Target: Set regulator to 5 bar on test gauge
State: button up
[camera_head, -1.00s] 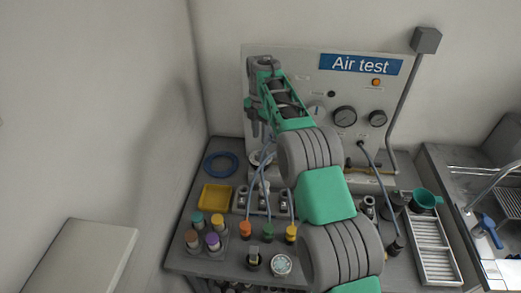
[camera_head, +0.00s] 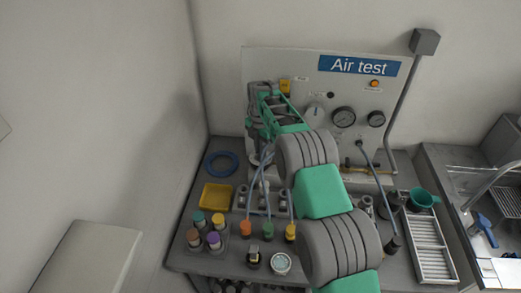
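The grey Air test panel (camera_head: 290,62) stands at the back of the bench. It carries a larger round gauge (camera_head: 343,117) and a smaller round gauge (camera_head: 376,119); their needles are too small to read. A pale round knob (camera_head: 314,113) sits left of the larger gauge; I cannot tell whether it is the regulator. My gripper (camera_head: 258,128) is at the panel's left side, left of the knob and apart from it in the picture. Its fingers are dark and partly hidden by my green wrist, so their opening is unclear. My arm covers the panel's lower middle.
On the bench are a blue hose coil (camera_head: 221,163), a yellow tray (camera_head: 216,196), several coloured-cap bottles (camera_head: 214,241), a round pale dial or jar (camera_head: 281,264) and a white slatted rack (camera_head: 429,248). A yellow tag (camera_head: 285,86) and an orange lamp (camera_head: 375,84) are on the panel.

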grip_shut()
